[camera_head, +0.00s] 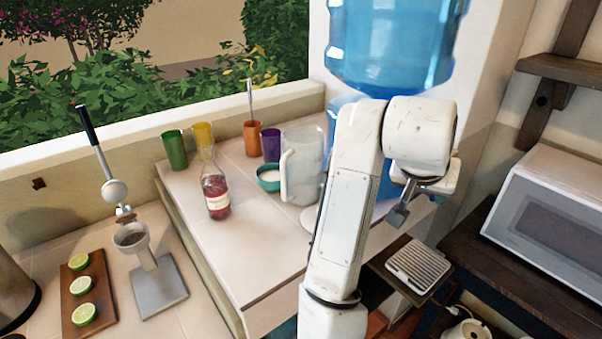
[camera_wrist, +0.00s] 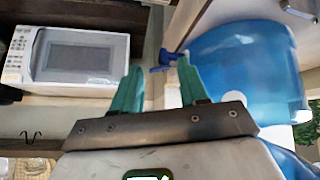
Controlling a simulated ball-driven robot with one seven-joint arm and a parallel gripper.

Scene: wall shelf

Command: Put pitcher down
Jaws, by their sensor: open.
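The clear pitcher (camera_head: 302,160), with its handle on the left, stands upright on the pale tiled counter (camera_head: 262,240). The pitcher does not show in the wrist view.
Near the pitcher are a teal bowl (camera_head: 268,178), a red bottle (camera_head: 215,188) and several coloured cups. The blue water jug (camera_head: 395,40) rises behind my arm. A white microwave (camera_head: 560,235) is at right. The counter's front is clear.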

